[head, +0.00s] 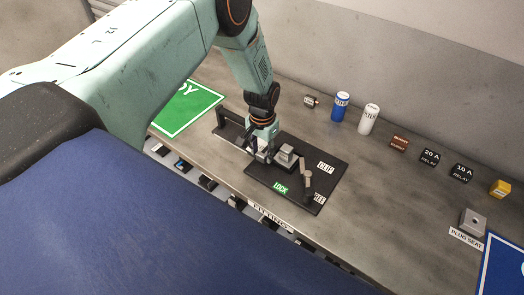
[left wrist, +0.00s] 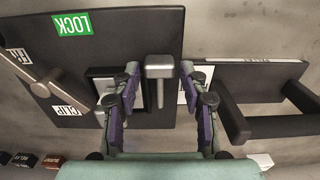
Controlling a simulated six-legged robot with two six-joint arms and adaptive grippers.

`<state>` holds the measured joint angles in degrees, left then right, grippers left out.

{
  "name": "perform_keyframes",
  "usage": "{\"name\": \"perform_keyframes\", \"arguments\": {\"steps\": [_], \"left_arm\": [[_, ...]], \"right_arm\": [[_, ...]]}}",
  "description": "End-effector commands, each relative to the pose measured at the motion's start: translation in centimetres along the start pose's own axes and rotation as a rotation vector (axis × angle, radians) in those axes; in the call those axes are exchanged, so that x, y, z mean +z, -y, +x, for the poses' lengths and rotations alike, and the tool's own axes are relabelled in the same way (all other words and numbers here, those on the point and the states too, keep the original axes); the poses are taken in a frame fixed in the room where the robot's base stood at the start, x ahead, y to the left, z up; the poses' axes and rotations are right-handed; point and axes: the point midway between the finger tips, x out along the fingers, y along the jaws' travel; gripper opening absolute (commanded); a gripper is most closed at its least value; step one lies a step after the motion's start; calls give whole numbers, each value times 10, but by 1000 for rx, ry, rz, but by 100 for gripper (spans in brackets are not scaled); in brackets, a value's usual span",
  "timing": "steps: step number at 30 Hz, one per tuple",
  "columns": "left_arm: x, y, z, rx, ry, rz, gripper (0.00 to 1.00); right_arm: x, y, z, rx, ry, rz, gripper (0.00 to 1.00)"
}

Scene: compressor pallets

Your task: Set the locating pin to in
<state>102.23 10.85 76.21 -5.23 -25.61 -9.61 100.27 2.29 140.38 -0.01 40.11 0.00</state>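A black fixture board (head: 325,158) lies on the bench, with a green LOCK label (head: 280,188) and a white CLIP label (head: 325,168). A grey metal piece with a wide head and narrower stem, which looks like the locating pin (left wrist: 160,68), stands at the board's edge. My left gripper (left wrist: 160,80) is open, with one finger on each side of this piece and visible gaps between. In the head view the left gripper (head: 264,153) points down beside a grey block (head: 286,155) and hides the piece. The right gripper is not in view.
A grey lever (head: 307,182) stands on the board; it also shows in the left wrist view (left wrist: 38,75). A black handle (left wrist: 265,125) is close beside the right finger. A blue can (head: 340,106) and white can (head: 368,119) stand behind.

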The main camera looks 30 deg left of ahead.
Motion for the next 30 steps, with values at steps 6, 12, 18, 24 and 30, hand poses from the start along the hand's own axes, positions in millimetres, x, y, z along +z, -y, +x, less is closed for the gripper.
{"name": "perform_keyframes", "arguments": {"steps": [6, 12, 18, 24, 30], "left_arm": [[1, 0, 1, 1, 3, 0, 55], [1, 0, -1, 1, 3, 0, 55], [0, 0, -25, 1, 1, -1, 55], [-1, 0, -66, 1, -1, -1, 55], [1, 0, -101, 1, 0, -1, 55]], "right_arm": [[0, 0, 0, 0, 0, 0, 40], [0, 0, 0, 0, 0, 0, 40], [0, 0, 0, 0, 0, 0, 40], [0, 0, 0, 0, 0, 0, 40], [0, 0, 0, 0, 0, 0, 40]]}}
